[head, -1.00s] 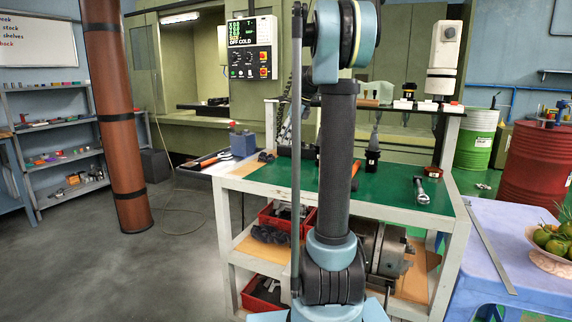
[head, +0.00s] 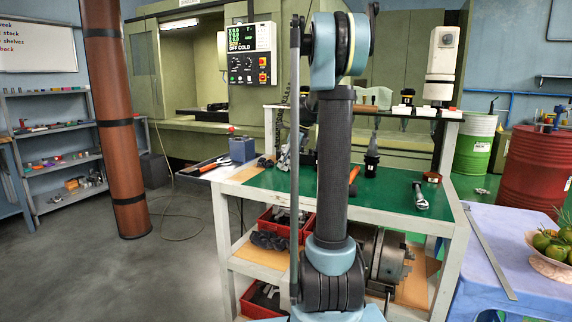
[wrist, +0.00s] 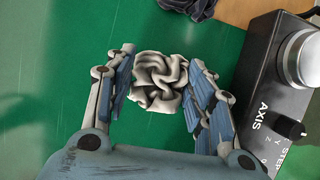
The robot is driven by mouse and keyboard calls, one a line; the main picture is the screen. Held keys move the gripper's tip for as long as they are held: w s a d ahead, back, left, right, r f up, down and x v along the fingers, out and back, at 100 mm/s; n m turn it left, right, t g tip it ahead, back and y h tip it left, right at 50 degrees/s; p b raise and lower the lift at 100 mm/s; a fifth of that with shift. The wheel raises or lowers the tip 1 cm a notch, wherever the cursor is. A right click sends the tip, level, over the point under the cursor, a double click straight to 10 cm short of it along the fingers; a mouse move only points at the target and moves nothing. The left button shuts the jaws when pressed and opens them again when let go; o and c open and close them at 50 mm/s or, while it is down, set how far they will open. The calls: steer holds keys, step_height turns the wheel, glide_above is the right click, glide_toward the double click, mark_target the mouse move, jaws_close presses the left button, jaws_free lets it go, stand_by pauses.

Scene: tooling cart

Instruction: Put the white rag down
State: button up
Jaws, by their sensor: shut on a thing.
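The white rag (wrist: 160,82) is a crumpled, folded bundle in the wrist view. My gripper (wrist: 163,70) has a finger on each side of it and is shut on it. The rag is over the green top, which fills much of the wrist view (wrist: 60,50). I cannot tell whether the rag touches that top.
A black control box (wrist: 255,95) with knobs stands close right of my gripper. A dark cloth (wrist: 188,8) lies beyond the rag.

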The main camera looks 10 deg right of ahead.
steer(key=shift+f, duration=0.3)
steer(key=shift+s+f, duration=0.15)
steer(key=shift+f, duration=0.1)
steer(key=o, duration=1)
steer(key=shift+c, duration=0.2)
steer(key=shift+o, duration=0.7)
steer(key=shift+w+f, duration=0.2)
steer(key=shift+f, duration=0.05)
steer(key=shift+r, duration=0.1)
steer(key=shift+r, duration=0.1)
steer(key=shift+r, duration=0.5)
steer(key=v, duration=1.7)
steer(key=shift+d, duration=0.1)
